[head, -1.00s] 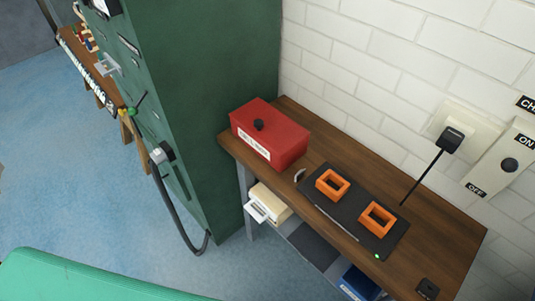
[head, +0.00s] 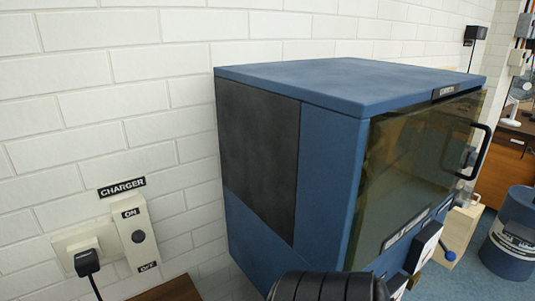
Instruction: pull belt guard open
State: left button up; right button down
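A large blue machine cabinet (head: 325,155) stands against the white brick wall. Its front is a tinted see-through panel (head: 415,165) with a black bar handle (head: 477,152) at its right edge, and the panel looks closed. A label on its lower edge is too small to read surely, so I cannot tell if this panel is the belt guard. A dark flat panel (head: 257,155) covers much of the cabinet's left side. Neither of my grippers is in view.
A charger switch box (head: 138,237) and a plugged-in socket (head: 85,250) are on the wall at left. A dark ribbed thing (head: 330,287) is at the bottom edge, in front of the cabinet. A blue drum (head: 512,235) stands on the floor at right.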

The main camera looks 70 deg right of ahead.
aim_at(420, 154)
jog(key=k+j+z, duration=0.1)
jog(key=z, duration=3)
